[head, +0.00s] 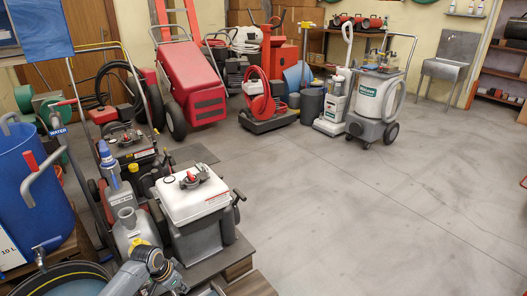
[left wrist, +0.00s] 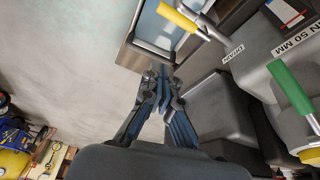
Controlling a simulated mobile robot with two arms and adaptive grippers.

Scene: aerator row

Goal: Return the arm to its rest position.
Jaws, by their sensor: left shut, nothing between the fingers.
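My left gripper (head: 172,280) is at the bottom of the head view, at the end of my grey arm, beside the grey machine with a white top. In the left wrist view my left gripper (left wrist: 162,76) shows two dark, bluish fingers with their tips together and nothing between them. The fingers are beside a dark grey housing. The lower part of the wrist view is covered by my gripper's own body. My right gripper is in neither view.
A white-topped grey machine (head: 192,196) and a blue barrel (head: 30,185) stand close by. In the wrist view, a yellow lever (left wrist: 180,20) and a green-handled lever (left wrist: 290,88) stick out near the fingers. Open grey floor (head: 380,220) lies to the right.

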